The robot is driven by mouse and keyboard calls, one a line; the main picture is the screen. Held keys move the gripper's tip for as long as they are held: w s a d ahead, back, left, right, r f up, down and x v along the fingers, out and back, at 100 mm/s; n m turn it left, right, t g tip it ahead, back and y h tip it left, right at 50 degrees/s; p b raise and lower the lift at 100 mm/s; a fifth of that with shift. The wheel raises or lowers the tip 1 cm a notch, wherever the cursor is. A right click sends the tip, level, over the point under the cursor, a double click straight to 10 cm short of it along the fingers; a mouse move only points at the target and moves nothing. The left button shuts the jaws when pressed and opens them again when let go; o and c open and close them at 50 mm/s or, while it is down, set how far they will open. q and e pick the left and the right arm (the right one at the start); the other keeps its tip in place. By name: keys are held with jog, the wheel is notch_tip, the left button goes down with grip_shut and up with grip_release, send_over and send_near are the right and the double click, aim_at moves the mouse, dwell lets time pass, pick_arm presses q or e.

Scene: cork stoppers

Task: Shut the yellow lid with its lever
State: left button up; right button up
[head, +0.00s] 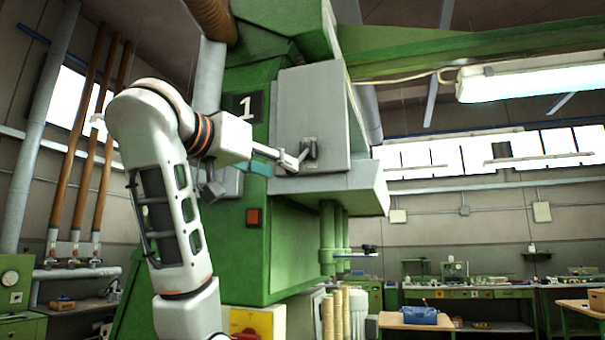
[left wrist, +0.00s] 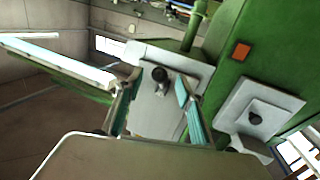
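A yellow piece with a red part (head: 255,322) shows at the bottom of the head view, partly cut off. I cannot tell whether it is the yellow lid, and no lever shows on it. My left gripper (head: 301,157) is raised high in front of a grey panel (head: 303,95) on the green machine, at a small dark handle (head: 311,148). In the left wrist view the left gripper (left wrist: 158,80) has its fingers spread, with a black knob (left wrist: 160,75) between them in the picture. I cannot tell whether they touch it. My right gripper is not in view.
The green machine (head: 236,245) fills the middle, with a grey ledge (head: 335,184) jutting out below the panel. Workbenches (head: 470,293) stand at the back right. A lit lamp (head: 530,80) hangs upper right.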

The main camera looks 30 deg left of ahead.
aim_at(290, 174)
pick_arm(q)
jog(key=w+p, duration=0.1)
jog(key=w, duration=0.2)
jog(key=w+r+p, duration=0.1)
jog(key=w+p, duration=0.1)
jog(key=shift+w+r, duration=0.15)
jog(key=shift+w, duration=0.7)
grip_shut()
